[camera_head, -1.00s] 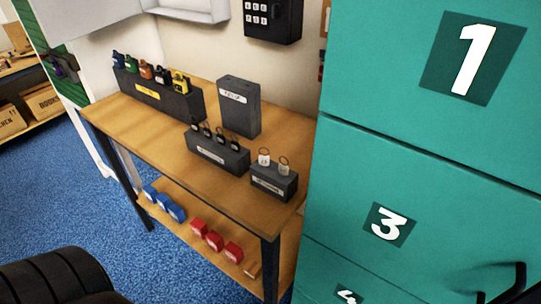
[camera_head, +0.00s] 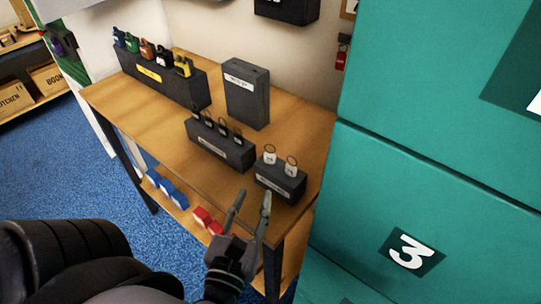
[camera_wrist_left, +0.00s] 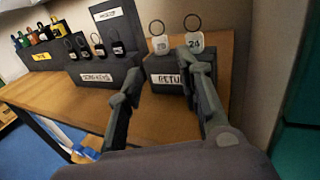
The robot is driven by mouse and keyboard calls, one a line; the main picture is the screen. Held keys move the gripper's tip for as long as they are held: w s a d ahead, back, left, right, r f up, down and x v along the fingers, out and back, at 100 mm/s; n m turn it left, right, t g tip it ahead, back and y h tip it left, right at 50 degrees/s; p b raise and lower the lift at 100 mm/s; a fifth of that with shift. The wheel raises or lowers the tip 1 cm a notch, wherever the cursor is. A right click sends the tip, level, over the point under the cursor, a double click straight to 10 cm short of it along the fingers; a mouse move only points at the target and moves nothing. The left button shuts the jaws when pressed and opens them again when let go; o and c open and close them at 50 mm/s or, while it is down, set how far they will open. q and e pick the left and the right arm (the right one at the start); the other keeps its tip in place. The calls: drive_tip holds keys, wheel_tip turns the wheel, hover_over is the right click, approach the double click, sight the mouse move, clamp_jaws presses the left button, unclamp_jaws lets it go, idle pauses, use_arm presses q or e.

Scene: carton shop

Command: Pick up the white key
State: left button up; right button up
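Two white key tags with dark rings stand in the small dark box (camera_head: 280,181) at the table's front right corner. The left white key (camera_head: 270,155) also shows in the left wrist view (camera_wrist_left: 160,44). The right white key (camera_head: 291,167) also shows in the left wrist view (camera_wrist_left: 194,42), where its tag seems to read 24. My left gripper (camera_head: 253,200) is open and empty, in front of and below the keys, apart from them. In the left wrist view its fingers (camera_wrist_left: 163,76) frame the front of the box. My right gripper is out of view.
A dark box with several black keys (camera_head: 221,147) stands left of the white keys. A taller dark box (camera_head: 246,95) and a row of coloured padlocks (camera_head: 161,58) stand behind. Teal lockers (camera_head: 430,180) rise close on the right. Red and blue items lie on the lower shelf.

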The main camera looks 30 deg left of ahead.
use_arm(q)
drive_tip(key=p, duration=0.4)
approach(269, 156)
drive_tip(key=x, duration=0.4)
drive_tip(key=shift+w+d+r, duration=0.15)
drive_tip(key=shift+r, duration=0.05)
drive_tip(key=shift+w+f, duration=0.15)
drive_tip(key=shift+w, duration=0.35)
drive_tip(key=shift+w+a+p, duration=0.25)
drive_tip(key=shift+p, duration=0.05)
drive_tip(key=p+x, duration=0.2)
drive_tip(key=x, duration=0.2)
drive_tip(key=shift+w+a, duration=0.2)
drive_tip(key=shift+w, duration=0.15)
drive_tip(key=shift+s, duration=0.1)
drive_tip(key=shift+c, duration=0.5)
drive_tip(key=c, duration=0.6)
